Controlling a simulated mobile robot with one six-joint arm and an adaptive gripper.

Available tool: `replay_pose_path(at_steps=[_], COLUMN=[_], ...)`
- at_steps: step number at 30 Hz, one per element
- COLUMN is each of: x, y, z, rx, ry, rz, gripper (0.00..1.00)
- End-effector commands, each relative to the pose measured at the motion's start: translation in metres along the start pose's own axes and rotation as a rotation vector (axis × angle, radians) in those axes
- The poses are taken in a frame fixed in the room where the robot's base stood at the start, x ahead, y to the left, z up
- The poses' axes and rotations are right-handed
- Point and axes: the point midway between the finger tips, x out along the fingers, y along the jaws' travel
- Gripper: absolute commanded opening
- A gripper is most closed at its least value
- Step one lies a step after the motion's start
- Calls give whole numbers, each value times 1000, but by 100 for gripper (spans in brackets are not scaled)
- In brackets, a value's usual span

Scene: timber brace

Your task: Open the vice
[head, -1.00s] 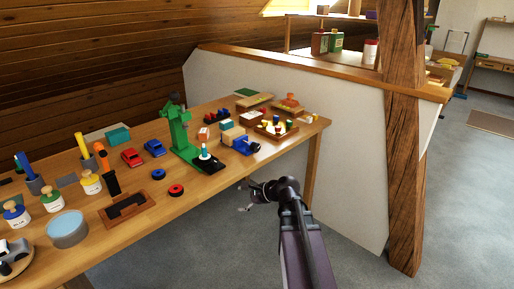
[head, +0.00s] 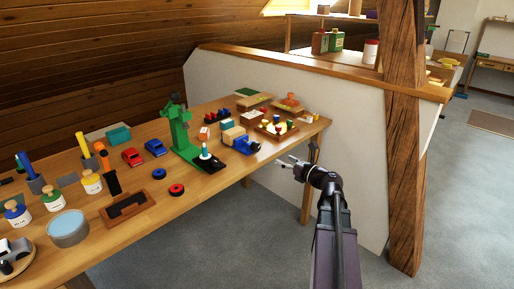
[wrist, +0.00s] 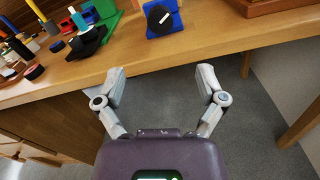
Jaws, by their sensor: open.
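The blue vice (head: 247,147) sits at the front edge of the wooden workbench, with a light wooden block (head: 234,135) at its upper left. In the wrist view the vice (wrist: 153,26) shows at the top, with a round black knob (wrist: 160,17) bearing a pale bar on its front. My gripper (head: 288,163) is to the right of the vice, off the bench's front edge, and touches nothing. In the wrist view my gripper (wrist: 161,75) has its fingers spread and empty, below the knob. The vice jaws are too small to make out.
The workbench (head: 215,182) carries a green drill-press-like stand (head: 180,135) left of the vice and a wooden tray with coloured pieces (head: 277,130) to its right. A bench leg (head: 308,185) and a white low wall (head: 350,150) stand near my arm. Grey floor is clear in front.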

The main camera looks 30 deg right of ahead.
Motion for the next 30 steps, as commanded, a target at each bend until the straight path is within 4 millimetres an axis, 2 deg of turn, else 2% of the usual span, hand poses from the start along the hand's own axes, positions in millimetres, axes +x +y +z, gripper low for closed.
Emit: replay_pose_path(at_steps=[8,14,30], x=[6,23,102], y=[0,-1,-2], z=[0,0,0], rx=[-2,-2,-2], ry=[1,2,2], rz=[1,2,1], gripper=[89,89,89])
